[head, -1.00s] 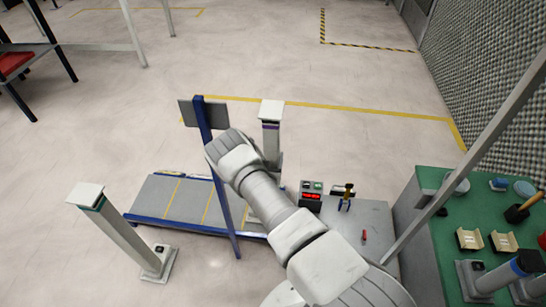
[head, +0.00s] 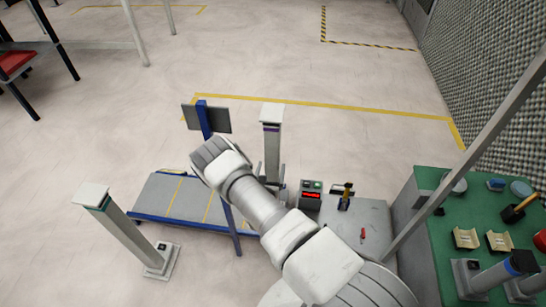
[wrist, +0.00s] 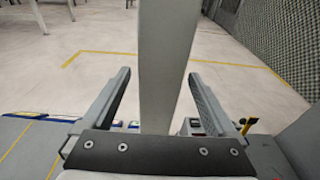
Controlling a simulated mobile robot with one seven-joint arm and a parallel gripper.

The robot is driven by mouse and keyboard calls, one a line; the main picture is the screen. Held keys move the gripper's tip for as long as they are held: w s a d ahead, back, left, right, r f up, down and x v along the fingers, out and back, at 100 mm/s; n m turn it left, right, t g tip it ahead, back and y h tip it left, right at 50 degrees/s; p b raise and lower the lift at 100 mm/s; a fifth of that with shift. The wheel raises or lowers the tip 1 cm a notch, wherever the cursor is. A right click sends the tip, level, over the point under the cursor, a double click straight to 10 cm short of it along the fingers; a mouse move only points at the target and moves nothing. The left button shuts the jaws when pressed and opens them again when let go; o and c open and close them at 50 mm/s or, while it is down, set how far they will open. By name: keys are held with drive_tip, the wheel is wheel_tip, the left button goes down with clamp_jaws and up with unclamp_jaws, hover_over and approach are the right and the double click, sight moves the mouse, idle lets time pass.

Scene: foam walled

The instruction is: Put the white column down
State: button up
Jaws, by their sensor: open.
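A white column (head: 272,145) with a dark purple band under its flat cap stands upright behind the work platform in the head view. In the wrist view its grey-white shaft (wrist: 165,65) runs up between my fingers. My gripper (wrist: 159,76) is open, with one finger on each side of the shaft and visible gaps to both. In the head view my wrist and arm partly hide the gripper, and the column's foot is hidden.
A second white column (head: 122,232) with a green band stands at the left on a square foot. A grey platform with blue edges (head: 160,197) and a blue post (head: 226,205) lie close by. A green workbench (head: 437,237) is at the right. Open floor lies beyond.

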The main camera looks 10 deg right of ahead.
drive_tip(key=p+v, duration=0.1)
drive_tip(key=v, duration=0.4)
drive_tip(key=shift+s, duration=0.35)
drive_tip(key=shift+s+a, duration=0.1)
